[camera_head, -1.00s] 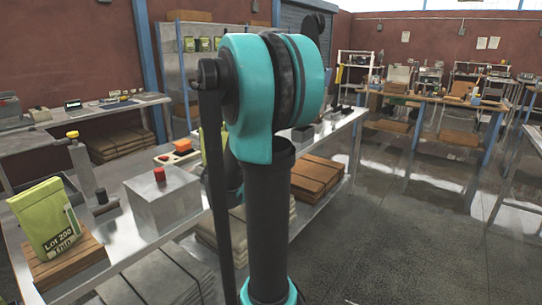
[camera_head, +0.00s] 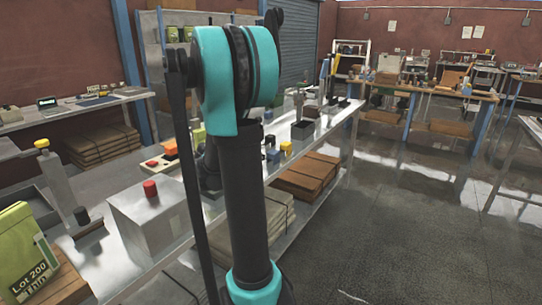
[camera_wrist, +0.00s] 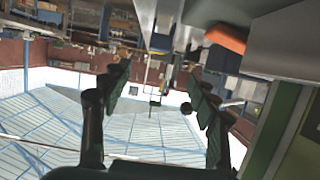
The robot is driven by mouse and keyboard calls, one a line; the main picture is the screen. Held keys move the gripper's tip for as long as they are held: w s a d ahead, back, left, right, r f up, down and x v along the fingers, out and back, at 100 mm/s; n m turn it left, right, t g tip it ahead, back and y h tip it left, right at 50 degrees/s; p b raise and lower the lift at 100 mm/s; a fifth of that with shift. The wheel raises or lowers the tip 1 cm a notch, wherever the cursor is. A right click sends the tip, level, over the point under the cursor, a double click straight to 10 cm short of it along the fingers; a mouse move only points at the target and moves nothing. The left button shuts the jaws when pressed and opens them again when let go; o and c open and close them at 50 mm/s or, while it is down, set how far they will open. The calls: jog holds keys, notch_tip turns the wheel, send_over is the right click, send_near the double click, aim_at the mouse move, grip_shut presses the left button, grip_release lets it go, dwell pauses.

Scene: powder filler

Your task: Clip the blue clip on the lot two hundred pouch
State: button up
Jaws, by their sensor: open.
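The green Lot 200 pouch (camera_head: 27,255) stands upright at the lower left of the head view, cut off by the picture edge, on a brown stack (camera_head: 68,276). A small blue object (camera_head: 272,155), possibly the blue clip, stands on the bench right of my arm; it is too small to be sure. My gripper shows in the wrist view (camera_wrist: 158,92) with its two dark fingers wide apart and nothing between them. In the head view my arm hides the gripper. The wrist view appears upside down, and I cannot make out the pouch or the clip there.
A small yellow object (camera_head: 286,147) is beside the blue one. An orange part (camera_wrist: 226,38) is close in the wrist view. Open floor (camera_head: 400,230) lies right.

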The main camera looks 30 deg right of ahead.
jog(key=x, duration=1.5)
jog(key=shift+d+r, duration=0.1)
jog(key=shift+d, duration=0.05)
jog(key=c, duration=1)
notch_tip(320, 180, up, 20)
jog(key=shift+r, duration=0.1)
